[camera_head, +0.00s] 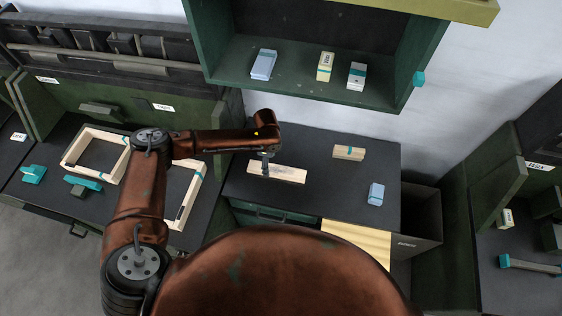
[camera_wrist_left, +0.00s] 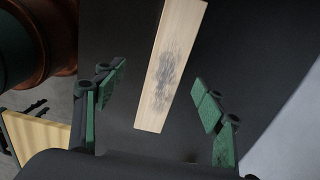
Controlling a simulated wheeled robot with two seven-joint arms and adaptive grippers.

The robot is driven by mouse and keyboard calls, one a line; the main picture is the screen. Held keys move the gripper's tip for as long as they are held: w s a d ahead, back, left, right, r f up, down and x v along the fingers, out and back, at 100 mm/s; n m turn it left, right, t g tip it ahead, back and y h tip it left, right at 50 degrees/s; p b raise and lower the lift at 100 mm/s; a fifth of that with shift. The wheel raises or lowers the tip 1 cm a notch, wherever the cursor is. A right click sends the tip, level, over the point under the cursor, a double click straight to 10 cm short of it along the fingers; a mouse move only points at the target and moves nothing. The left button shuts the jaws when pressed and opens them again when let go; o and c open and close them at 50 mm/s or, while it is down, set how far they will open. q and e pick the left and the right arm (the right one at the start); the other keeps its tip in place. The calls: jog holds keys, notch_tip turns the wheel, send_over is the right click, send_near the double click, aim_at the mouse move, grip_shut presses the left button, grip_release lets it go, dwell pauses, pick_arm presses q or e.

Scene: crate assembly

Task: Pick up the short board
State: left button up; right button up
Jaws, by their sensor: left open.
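The short board (camera_head: 284,174) is a pale wooden piece lying flat on the dark table top in the middle of the head view. My left gripper (camera_head: 266,164) is above its left part. In the left wrist view the board (camera_wrist_left: 172,66) has a grey smudge on its face, and its near end shows between the spread green-padded fingers of my left gripper (camera_wrist_left: 160,92). The fingers are open, with a gap on both sides of the board. I cannot tell how far above it they are. My right gripper does not show.
On the same table top (camera_head: 325,203) are a wooden block with a teal band (camera_head: 348,153) and a light-blue box (camera_head: 376,194). A green shelf (camera_head: 300,88) with several small boxes hangs above the back. Wooden frames (camera_head: 98,134) lie on the left workbench.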

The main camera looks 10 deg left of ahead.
aim_at(271, 169)
pick_arm(q)
jog(key=shift+w+a+f, duration=0.15)
jog(key=shift+w+f, duration=0.1)
jog(key=shift+w, duration=0.1)
jog(key=shift+f, duration=0.4)
jog(key=f, duration=0.2)
jog(key=d+f, duration=0.1)
jog(key=shift+w+f, duration=0.3)
jog(key=shift+f, duration=0.1)
notch_tip(271, 169, down, 2)
jog(key=shift+a+f, duration=0.1)
jog(key=shift+f, duration=0.15)
jog(key=c, duration=1.3)
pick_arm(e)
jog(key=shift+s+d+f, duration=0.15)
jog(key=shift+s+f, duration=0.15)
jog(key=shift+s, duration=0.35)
